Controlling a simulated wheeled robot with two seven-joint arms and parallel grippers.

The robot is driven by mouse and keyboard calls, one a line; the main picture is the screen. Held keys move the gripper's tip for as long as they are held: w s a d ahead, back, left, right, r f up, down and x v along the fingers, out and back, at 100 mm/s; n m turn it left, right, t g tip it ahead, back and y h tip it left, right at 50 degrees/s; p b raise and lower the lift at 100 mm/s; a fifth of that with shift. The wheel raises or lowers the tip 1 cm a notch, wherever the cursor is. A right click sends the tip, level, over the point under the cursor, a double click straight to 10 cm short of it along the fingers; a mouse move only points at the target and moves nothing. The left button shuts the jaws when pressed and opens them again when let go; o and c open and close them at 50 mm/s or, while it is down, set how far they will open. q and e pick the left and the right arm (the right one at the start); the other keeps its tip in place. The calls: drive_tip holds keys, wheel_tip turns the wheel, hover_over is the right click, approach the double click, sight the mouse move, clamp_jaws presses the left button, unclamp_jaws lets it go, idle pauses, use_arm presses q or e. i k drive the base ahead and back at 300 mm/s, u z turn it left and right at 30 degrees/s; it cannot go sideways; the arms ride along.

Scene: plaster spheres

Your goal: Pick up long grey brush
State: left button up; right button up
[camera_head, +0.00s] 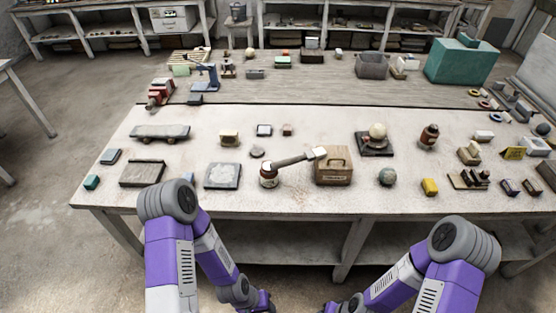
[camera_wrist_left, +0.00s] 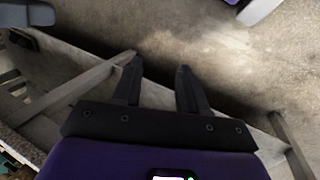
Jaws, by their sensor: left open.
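In the head view, a long grey, flat-topped thing (camera_head: 160,132) with a darker underside lies at the left of the white worktable (camera_head: 215,145); it may be the long grey brush. Another long tool (camera_head: 290,160) with a dark grey handle and pale block head leans from a jar (camera_head: 269,176) toward a wooden box (camera_head: 333,168); I cannot tell which is the brush. My left gripper (camera_wrist_left: 157,64) is open and empty in the left wrist view, away from the tabletop things. My right gripper is out of view below the head picture.
A grey slab (camera_head: 223,176) and a framed tray (camera_head: 142,173) lie near the front edge. The table's frame shows beside my left gripper in the wrist view.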

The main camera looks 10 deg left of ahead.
sight(319, 153)
drive_tip(key=u, duration=0.75)
drive_tip(key=i, duration=0.45)
